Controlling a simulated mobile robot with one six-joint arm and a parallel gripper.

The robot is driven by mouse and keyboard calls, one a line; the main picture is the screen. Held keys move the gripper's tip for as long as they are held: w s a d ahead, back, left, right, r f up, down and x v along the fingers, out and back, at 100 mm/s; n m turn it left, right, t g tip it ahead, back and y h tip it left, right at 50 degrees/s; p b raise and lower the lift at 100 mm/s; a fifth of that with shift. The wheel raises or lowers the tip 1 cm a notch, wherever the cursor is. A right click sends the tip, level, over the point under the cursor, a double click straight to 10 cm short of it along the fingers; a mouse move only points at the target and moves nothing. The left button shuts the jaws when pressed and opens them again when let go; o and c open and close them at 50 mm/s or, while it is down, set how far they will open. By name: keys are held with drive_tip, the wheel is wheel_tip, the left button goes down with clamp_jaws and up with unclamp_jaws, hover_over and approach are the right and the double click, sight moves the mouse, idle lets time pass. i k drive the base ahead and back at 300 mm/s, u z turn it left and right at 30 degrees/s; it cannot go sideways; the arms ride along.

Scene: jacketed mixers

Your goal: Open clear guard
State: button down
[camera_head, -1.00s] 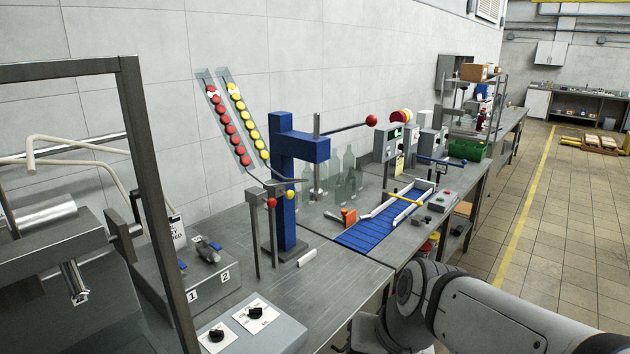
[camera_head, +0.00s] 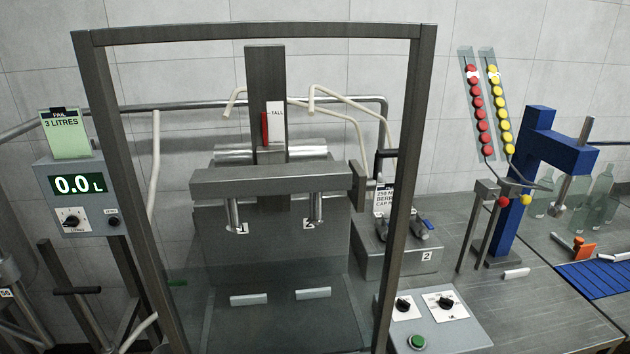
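The clear guard (camera_head: 406,180) is a dark metal frame with a see-through pane, standing upright across the front of a filling machine. Its top bar and both side posts show; its bottom edge is out of view. It looks closed over the machine, though its hinge side cannot be told. Behind the pane are a wide grey filling head (camera_head: 270,182) with two nozzles marked 1 and 2, and two pale blocks (camera_head: 313,293) low down. My gripper is not in view.
A display box (camera_head: 75,195) reading 0.0 L stands left of the guard. A control box with two knobs and a green button (camera_head: 417,342) sits at its lower right. Right are a valve block (camera_head: 400,258), a blue press (camera_head: 525,180) and cap chutes (camera_head: 478,105). Bench between them is mostly clear.

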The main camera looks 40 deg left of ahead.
sight(369, 352)
drive_tip(key=u, duration=1.45)
